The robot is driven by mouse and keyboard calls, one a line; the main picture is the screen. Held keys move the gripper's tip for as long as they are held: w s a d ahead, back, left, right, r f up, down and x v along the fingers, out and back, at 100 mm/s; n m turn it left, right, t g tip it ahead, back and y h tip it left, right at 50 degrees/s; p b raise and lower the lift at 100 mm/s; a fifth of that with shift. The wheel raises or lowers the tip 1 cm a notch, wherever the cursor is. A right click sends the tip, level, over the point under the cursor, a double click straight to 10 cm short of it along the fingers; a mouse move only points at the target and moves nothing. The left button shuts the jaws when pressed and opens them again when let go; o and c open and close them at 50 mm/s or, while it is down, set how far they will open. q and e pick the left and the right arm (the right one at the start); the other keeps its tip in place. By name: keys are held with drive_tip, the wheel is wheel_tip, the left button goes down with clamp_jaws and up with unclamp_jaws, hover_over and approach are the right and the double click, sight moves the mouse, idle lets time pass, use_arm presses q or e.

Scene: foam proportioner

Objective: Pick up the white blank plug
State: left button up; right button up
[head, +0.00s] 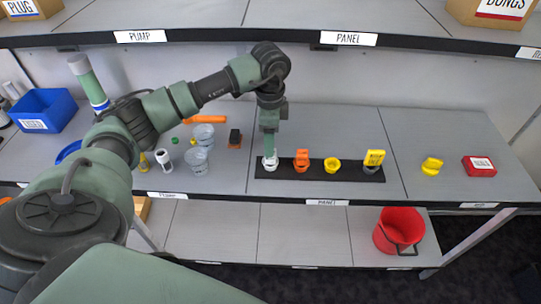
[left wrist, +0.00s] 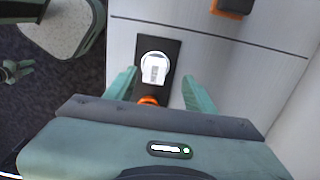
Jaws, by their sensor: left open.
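The white blank plug (head: 270,164) sits at the left end of the black panel strip (head: 317,171) on the bench. In the left wrist view the white plug (left wrist: 155,68) shows as a round white piece with a raised grip, on the dark strip. My left gripper (head: 269,151) points down over the plug. In the left wrist view its open fingers (left wrist: 159,75) stand on either side of the plug, with gaps; contact does not show. A small green and black part at that view's left edge appears to be my right gripper (left wrist: 16,74); its opening is unclear.
Clear cups (head: 195,160) stand to the left. A shelf edge (head: 250,38) runs above. A red bucket (head: 398,231) is below.

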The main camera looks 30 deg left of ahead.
use_arm(q)
drive_tip(key=f, duration=0.1)
drive_tip(key=f+p, duration=0.1)
drive_tip(key=f, duration=0.1)
drive_tip(key=shift+s+d+f, duration=0.3)
drive_tip(key=shift+s+f, duration=0.05)
drive_tip(key=shift+w+f+p, duration=0.1)
drive_tip(key=shift+f+p, duration=0.2)
drive_tip(key=shift+f, duration=0.35)
clamp_jaws()
drive_tip(key=shift+r, duration=0.1)
drive_tip(key=shift+r, duration=0.2)
wheel_tip(320, 180, up, 9)
drive_tip(key=shift+f+b, duration=0.1)
drive_tip(key=shift+b, duration=1)
wheel_tip(320, 180, up, 6)
drive_tip(key=p, duration=0.3)
drive_tip(key=shift+f+p, duration=0.15)
drive_tip(key=shift+p, duration=0.2)
